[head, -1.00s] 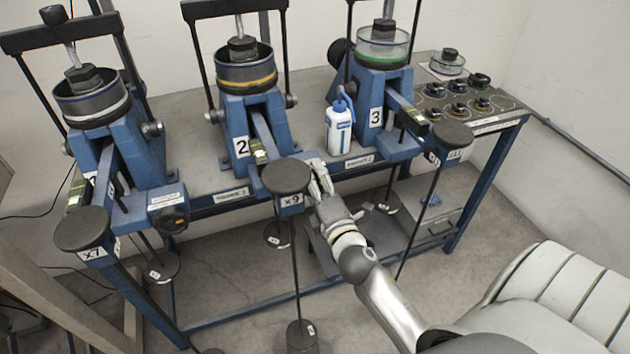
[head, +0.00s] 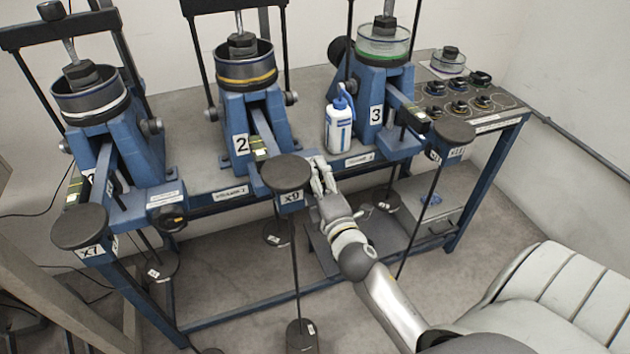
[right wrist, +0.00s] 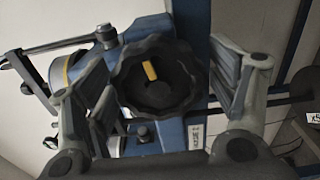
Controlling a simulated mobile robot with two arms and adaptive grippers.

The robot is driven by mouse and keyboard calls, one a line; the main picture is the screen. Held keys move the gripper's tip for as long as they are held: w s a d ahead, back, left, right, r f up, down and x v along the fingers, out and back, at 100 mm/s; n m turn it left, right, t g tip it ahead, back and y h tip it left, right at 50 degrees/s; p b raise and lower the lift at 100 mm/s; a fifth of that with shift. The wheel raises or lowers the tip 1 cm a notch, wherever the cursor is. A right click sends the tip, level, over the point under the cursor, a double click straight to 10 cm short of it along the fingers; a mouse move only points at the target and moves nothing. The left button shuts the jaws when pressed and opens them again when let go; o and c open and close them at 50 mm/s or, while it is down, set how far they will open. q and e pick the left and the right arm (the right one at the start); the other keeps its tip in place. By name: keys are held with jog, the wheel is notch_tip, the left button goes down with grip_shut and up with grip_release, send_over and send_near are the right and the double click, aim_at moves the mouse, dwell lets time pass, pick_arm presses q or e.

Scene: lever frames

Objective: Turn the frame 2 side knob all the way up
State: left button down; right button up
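Frame 2 (head: 238,112) is the middle blue lever frame, labelled 2, with a round dark weight cap marked x9 (head: 286,173) on its beam end. My right gripper (head: 319,168) is just right of that cap, at the table's front edge. In the right wrist view a black scalloped knob (right wrist: 150,95) with a yellow pointer mark faces the camera, the mark near the top. My right gripper's fingers (right wrist: 165,98) are spread to either side of the knob; I cannot tell whether they touch it. In the head view the knob is hidden. My left gripper is not in view.
A white and blue bottle (head: 340,120) stands between frame 2 and frame 3 (head: 372,100). Frame 1 (head: 125,150) is at the left, with its own side knob (head: 172,217). Hanging rods and weights (head: 301,335) are below the table edge. A pale padded seat (head: 560,295) is at lower right.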

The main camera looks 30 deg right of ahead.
jog(key=shift+s, duration=0.15)
jog(key=shift+v, duration=3)
jog(key=shift+d, duration=0.1)
